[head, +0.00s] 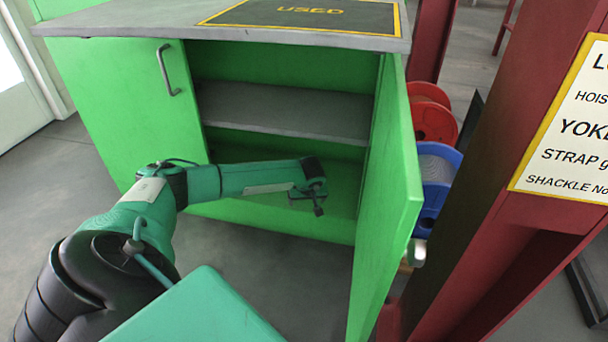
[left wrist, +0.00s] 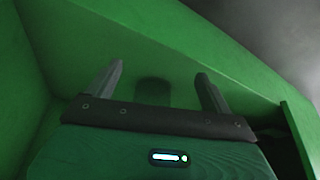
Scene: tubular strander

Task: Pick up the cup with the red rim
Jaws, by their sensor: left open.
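I cannot make out a cup with a red rim in either view. My left gripper (head: 312,203) reaches into the open green cabinet (head: 270,225), low in front of its lower compartment. In the left wrist view the two fingers of my left gripper (left wrist: 158,82) stand wide apart, with green panels beyond them. Between them is a dark rounded shape (left wrist: 152,90); I cannot tell whether it is an object or a shadow. Nothing is seen held. My right gripper is not in view.
The cabinet's right door (head: 392,205) stands open; its left door (head: 130,100) is shut. A grey shelf (head: 285,112) above the arm looks empty. Red (head: 433,115) and blue (head: 436,180) spools sit behind the open door. A red post (head: 490,170) with a sign (head: 575,130) stands right.

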